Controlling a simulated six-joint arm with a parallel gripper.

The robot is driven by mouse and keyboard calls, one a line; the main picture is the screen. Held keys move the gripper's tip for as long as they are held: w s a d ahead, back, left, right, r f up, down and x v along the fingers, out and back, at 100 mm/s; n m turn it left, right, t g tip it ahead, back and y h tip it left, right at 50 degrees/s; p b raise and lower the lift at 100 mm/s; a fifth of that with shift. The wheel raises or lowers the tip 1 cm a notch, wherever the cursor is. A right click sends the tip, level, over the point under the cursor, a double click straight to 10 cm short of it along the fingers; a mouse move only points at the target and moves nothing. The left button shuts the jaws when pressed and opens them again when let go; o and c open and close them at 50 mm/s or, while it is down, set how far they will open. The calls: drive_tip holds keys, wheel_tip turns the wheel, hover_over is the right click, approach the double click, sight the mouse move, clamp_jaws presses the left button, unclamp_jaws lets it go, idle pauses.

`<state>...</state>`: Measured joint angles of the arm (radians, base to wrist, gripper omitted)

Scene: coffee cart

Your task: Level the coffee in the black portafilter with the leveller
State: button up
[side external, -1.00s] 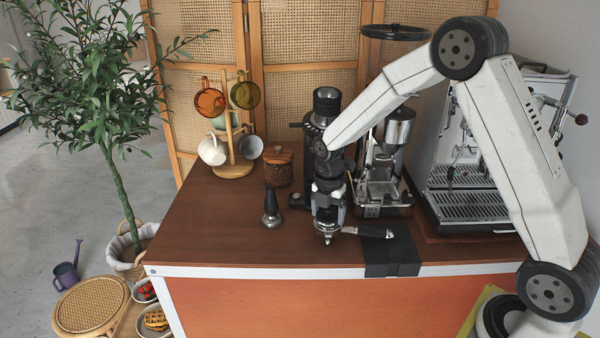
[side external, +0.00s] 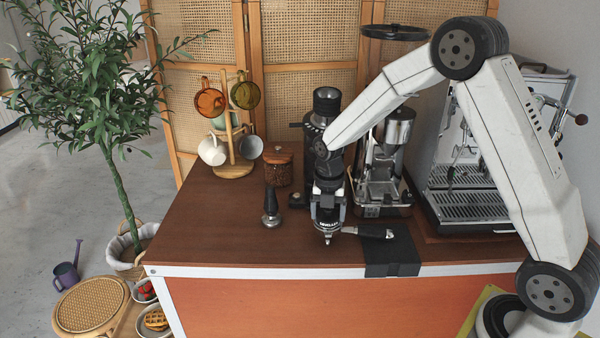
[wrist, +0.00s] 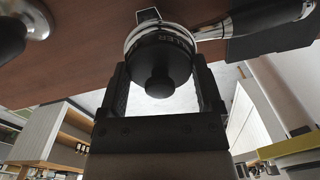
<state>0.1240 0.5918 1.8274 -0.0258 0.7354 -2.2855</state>
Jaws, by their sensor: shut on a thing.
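The black portafilter sits at the front of the counter, its black handle (side external: 375,232) pointing right over a black mat. Its metal basket shows under my gripper (side external: 328,208), which points straight down. The leveller (side external: 328,223), a dark round puck with white lettering, is between my gripper's fingers, on top of the basket. In the wrist view my gripper (wrist: 162,88) is shut on the leveller (wrist: 160,58), with one finger on each side and its black knob towards me. The portafilter handle (wrist: 265,17) shows at the top right. The coffee is hidden under the leveller.
A tamper (side external: 271,207) stands upright left of my gripper. Behind are a lidded jar (side external: 278,168), a mug tree (side external: 231,148), a grinder (side external: 385,175) and an espresso machine (side external: 470,190). The black mat (side external: 392,258) hangs over the front edge. The counter's left front is clear.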

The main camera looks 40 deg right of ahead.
drive_tip(key=shift+r, duration=1.55)
idle(0.8)
drive_tip(key=shift+r, duration=2.45)
